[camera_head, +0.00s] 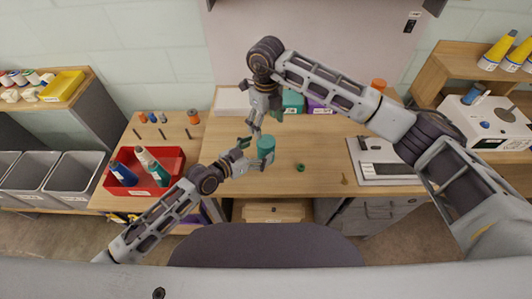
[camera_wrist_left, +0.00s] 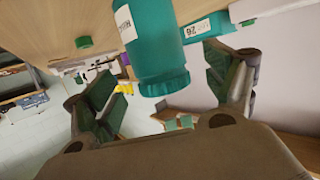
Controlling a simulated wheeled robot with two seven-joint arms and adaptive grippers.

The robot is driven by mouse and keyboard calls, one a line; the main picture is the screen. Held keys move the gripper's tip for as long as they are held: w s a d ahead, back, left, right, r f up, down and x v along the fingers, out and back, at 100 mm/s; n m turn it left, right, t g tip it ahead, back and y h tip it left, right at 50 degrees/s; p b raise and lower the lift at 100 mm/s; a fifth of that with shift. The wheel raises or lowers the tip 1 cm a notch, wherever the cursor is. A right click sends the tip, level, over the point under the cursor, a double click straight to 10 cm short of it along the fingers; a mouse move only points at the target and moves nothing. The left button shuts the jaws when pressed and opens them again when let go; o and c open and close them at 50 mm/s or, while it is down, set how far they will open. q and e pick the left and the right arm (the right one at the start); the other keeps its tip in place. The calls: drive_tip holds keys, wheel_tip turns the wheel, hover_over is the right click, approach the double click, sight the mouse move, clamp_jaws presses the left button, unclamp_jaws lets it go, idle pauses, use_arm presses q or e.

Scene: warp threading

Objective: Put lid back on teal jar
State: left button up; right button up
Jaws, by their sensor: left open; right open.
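The teal jar (camera_head: 266,148) stands on the table in the head view. My left gripper (camera_head: 247,156) is open just left of it. In the left wrist view, the jar (camera_wrist_left: 155,42) shows between the spread fingers of my left gripper (camera_wrist_left: 170,82), with a gap on both sides. The jar's end has a darker teal band; I cannot tell whether this is a lid or the rim. A small round green piece (camera_head: 300,167) lies on the table to the right; it also shows in the left wrist view (camera_wrist_left: 84,41). My right gripper (camera_head: 255,122) is open above and behind the jar.
A red bin (camera_head: 117,186) with bottles stands at the left. A teal box (camera_head: 293,101) and a purple box (camera_head: 318,106) stand behind the jar. The table's front middle is clear.

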sight(266, 141)
use_arm(q)
drive_tip(key=shift+x, duration=2.25)
clamp_jaws()
use_arm(e)
drive_tip(key=shift+f, duration=0.15)
drive_tip(key=shift+f, duration=3.9)
